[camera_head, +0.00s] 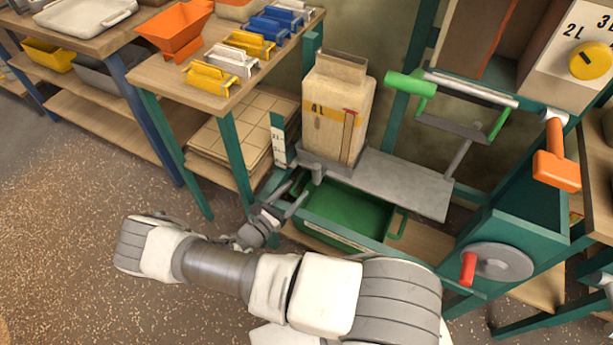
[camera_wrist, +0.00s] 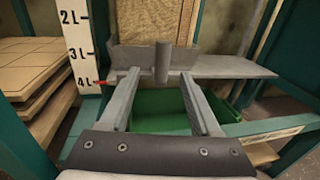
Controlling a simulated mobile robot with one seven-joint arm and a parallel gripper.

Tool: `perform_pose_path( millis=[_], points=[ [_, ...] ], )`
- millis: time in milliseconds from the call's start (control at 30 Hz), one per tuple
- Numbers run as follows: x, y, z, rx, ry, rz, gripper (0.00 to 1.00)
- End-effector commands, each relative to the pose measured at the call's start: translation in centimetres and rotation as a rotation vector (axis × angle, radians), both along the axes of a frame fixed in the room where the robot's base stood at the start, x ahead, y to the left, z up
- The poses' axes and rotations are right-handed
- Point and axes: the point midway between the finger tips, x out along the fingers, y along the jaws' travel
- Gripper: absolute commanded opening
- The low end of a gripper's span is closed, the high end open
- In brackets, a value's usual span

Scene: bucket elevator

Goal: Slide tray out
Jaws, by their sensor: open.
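A flat grey metal tray or plate (camera_head: 405,182) juts out to the right from under the beige 4 L container (camera_head: 338,110). A short upright grey post (camera_head: 318,172) stands at its front. In the wrist view the post (camera_wrist: 162,62) stands ahead of and between my gripper's open fingers (camera_wrist: 159,77), apart from both. In the head view my gripper (camera_head: 296,195) is at the front left of the plate, near the post. A green bin (camera_head: 345,212) with a side handle sits below the plate; my fingers partly cover it in the wrist view (camera_wrist: 160,108).
A white scale (camera_wrist: 77,45) marked in litres stands left of my gripper, with a red pointer near 4L. Teal frame posts flank the area. A red-handled crank wheel (camera_head: 497,262), an orange handle (camera_head: 556,168) and a green-gripped lever (camera_head: 410,84) are to the right.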

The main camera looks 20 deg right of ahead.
Motion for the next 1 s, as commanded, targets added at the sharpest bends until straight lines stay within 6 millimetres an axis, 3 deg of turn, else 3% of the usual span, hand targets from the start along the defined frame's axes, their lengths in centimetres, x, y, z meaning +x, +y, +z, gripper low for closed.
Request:
perform_pose_path(
  millis=[200,400,1000],
  points=[
    [-2.3,4.1,0.1,0.003,0.001,0.003,0.64],
    [-3.3,5.8,0.0,0.002,0.000,0.001,0.64],
    [-3.5,6.0,0.0,0.001,0.000,0.001,0.64]
  ],
)
